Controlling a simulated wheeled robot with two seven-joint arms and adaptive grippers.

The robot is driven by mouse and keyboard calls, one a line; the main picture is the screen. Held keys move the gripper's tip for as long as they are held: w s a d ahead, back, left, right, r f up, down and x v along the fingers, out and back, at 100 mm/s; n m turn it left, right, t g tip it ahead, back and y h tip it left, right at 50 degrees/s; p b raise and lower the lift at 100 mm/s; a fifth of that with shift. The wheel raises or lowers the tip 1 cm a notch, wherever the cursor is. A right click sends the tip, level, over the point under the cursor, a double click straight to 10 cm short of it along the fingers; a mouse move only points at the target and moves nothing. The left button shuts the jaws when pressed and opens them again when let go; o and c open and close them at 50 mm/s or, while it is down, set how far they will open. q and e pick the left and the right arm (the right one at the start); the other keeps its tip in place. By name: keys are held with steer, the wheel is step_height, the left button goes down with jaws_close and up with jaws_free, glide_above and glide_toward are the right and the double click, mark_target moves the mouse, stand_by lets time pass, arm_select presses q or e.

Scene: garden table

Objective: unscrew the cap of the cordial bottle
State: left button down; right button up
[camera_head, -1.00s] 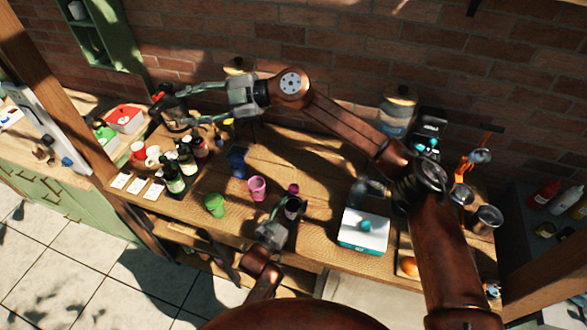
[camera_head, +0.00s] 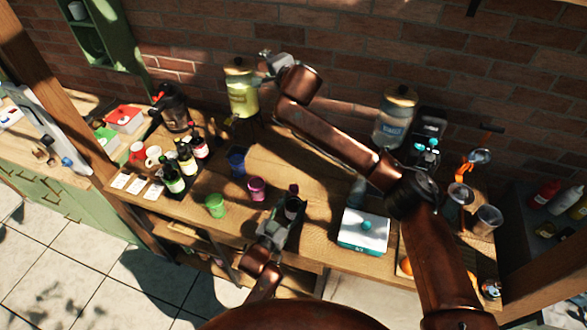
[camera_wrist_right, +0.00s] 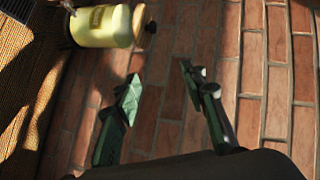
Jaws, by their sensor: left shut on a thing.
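The cordial bottle (camera_head: 292,206) is a dark bottle with a purple cap (camera_head: 293,189). It stands on the wooden table near its front edge, and the cap sits on its top. My left gripper (camera_head: 284,218) is shut around the bottle's body from the front and hides part of it. My right gripper (camera_head: 265,65) is far above and behind the bottle, beside the yellow drink dispenser (camera_head: 241,92). In the right wrist view my right gripper (camera_wrist_right: 160,85) has its fingers apart with nothing between them, facing the brick wall.
Several dark bottles (camera_head: 187,160) stand at the left beside white cards. Green (camera_head: 215,206), pink (camera_head: 257,188) and blue (camera_head: 237,161) cups stand left of the cordial bottle. A white-and-teal box (camera_head: 364,231) stands right of it. The table behind it is mostly clear.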

step_height(320, 180, down, 8)
steer(key=s+d+m+g+h, duration=0.2)
steer(key=s+m+g, duration=0.1)
steer(key=m+g+h, duration=0.4)
steer(key=g, duration=0.6)
glide_above(294, 188)
steer(key=f, duration=1.4)
steer(key=shift+w+a, duration=0.1)
steer(key=shift+w, duration=0.1)
steer(key=shift+s+f, duration=0.15)
steer(key=shift+f, duration=3.85)
steer(key=shift+c, duration=0.2)
jaws_close()
